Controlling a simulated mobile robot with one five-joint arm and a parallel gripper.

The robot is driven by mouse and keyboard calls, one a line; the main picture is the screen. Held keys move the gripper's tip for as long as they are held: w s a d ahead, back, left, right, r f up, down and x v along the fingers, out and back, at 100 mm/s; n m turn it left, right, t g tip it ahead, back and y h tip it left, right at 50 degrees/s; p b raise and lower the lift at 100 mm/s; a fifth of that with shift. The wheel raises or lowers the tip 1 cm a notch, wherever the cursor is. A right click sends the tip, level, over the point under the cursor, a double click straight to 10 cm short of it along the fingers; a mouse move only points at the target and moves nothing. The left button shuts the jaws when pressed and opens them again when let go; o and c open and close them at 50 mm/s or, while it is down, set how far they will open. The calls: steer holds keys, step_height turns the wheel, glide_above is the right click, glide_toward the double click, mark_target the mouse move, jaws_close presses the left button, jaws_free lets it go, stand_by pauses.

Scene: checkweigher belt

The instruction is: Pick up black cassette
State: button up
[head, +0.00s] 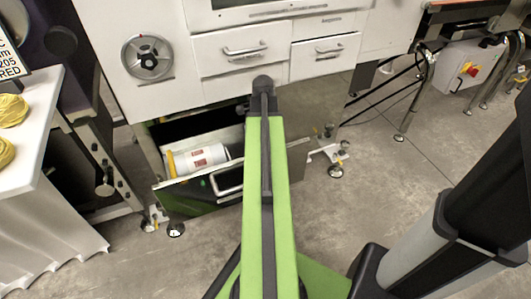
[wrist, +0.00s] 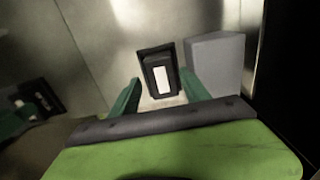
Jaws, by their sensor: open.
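The black cassette (wrist: 157,62) shows in the wrist view, a dark block with a white label on its face. It lies just beyond my gripper (wrist: 161,80), between the lines of its two green fingers. The fingers are apart, with nothing held between them. I cannot tell how far the fingertips are from the cassette. The head view shows my green arm reaching toward the white machine; my gripper and the cassette are hidden there.
A grey box (wrist: 215,62) stands close to the cassette's right. In the head view, the white machine (head: 150,95) has shut drawers (head: 240,50) above an open lower drawer (head: 190,200) holding a white bottle (head: 197,160). A white-clothed table (head: 40,225) stands left.

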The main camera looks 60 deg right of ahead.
step_height(320, 180, down, 4)
steer(key=b, duration=0.3)
steer(key=shift+d+f, duration=0.1)
steer(key=shift+d, duration=0.05)
jaws_close()
steer(key=shift+r, duration=0.2)
step_height(320, 180, up, 10)
steer(key=p, duration=1)
